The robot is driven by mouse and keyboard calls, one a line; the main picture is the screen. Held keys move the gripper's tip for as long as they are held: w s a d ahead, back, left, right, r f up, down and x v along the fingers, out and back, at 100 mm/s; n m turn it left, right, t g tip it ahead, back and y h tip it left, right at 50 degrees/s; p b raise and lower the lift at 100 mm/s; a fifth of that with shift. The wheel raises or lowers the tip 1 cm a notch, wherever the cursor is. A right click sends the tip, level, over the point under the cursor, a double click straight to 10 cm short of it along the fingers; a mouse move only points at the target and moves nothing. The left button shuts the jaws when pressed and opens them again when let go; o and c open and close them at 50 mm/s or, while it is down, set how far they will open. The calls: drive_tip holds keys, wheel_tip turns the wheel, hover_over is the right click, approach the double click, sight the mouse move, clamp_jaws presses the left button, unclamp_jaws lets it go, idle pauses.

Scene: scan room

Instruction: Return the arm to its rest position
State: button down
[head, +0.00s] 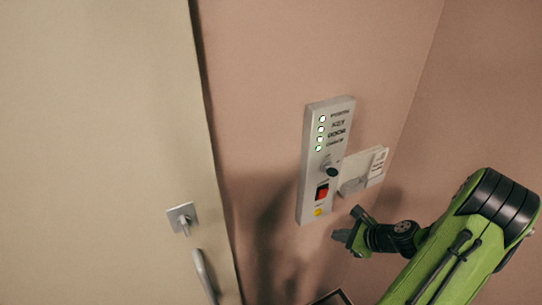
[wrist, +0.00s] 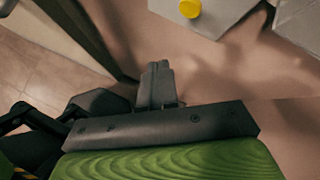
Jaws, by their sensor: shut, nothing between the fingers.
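My green and black arm reaches up from the lower right in the head view. My gripper (head: 348,236) is below and to the right of the wall panel, apart from it. In the wrist view my gripper (wrist: 158,68) shows its fingers together with nothing between them. The grey control panel (head: 325,160) on the pink wall has several lit green lights, a dark key switch, a red switch and a yellow button. The panel's lower end with the yellow button (wrist: 190,8) shows at the top of the wrist view.
A beige door (head: 100,150) with a metal lock plate (head: 182,217) and a handle (head: 204,275) is at the left. A white holder with cards (head: 364,168) is on the wall right of the panel. A wall corner is at the right. Tiled floor (wrist: 50,65) shows in the wrist view.

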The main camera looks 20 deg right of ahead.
drive_tip(key=a+r+n+g+h+b, duration=0.15)
drive_tip(key=a+r+n+g, duration=0.25)
drive_tip(key=a+r+n, duration=0.85)
drive_tip(key=s+a+r+n+h+b, duration=0.1)
drive_tip(key=s+a+r+n+b, duration=0.1)
drive_tip(key=s+a+r+n, duration=0.4)
drive_tip(key=s+a+n, duration=0.5)
drive_tip(key=s+n, duration=0.1)
drive_tip(key=n, duration=0.3)
drive_tip(key=shift+s+r+n+t+h, duration=0.15)
drive_tip(key=shift+s+n+t+h, duration=0.1)
drive_tip(key=shift+n+t+h, duration=0.15)
drive_tip(key=shift+a, duration=0.1)
